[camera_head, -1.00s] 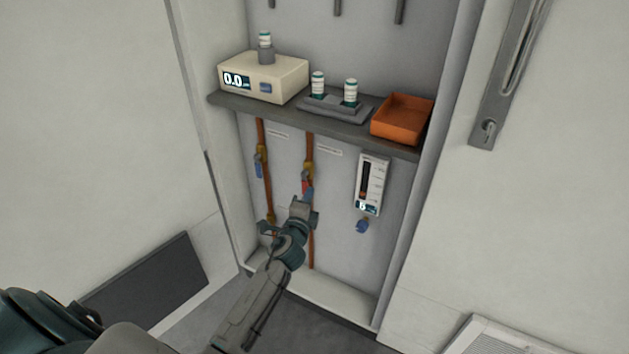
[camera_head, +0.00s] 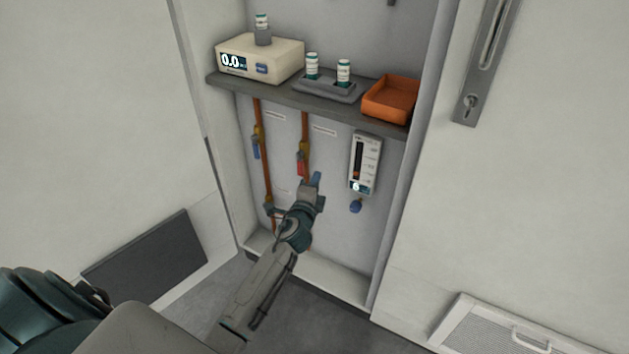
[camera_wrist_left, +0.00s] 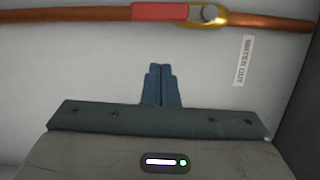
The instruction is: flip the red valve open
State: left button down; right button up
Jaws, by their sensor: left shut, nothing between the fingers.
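The red valve handle (camera_head: 301,164) hangs below a brass valve body (camera_head: 304,145) on the right-hand copper pipe, under the shelf. In the left wrist view the red handle (camera_wrist_left: 160,12) lies along the pipe, at the top edge, with the brass body (camera_wrist_left: 207,15) to its right. My left gripper (camera_head: 317,176) is below and right of the handle in the head view. Its blue fingers (camera_wrist_left: 160,72) are together with nothing between them, and they show apart from the handle in the wrist view. My right gripper is not in view.
A second copper pipe with a blue-handled valve (camera_head: 256,145) is to the left. A flow meter (camera_head: 363,162) with a blue knob (camera_head: 355,206) is to the right. The shelf (camera_head: 240,91) above carries a device (camera_head: 285,58), vials and an orange tray (camera_head: 392,98). The cabinet walls bound the alcove.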

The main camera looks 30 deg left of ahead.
pick_arm(q)
jog(key=v, duration=1)
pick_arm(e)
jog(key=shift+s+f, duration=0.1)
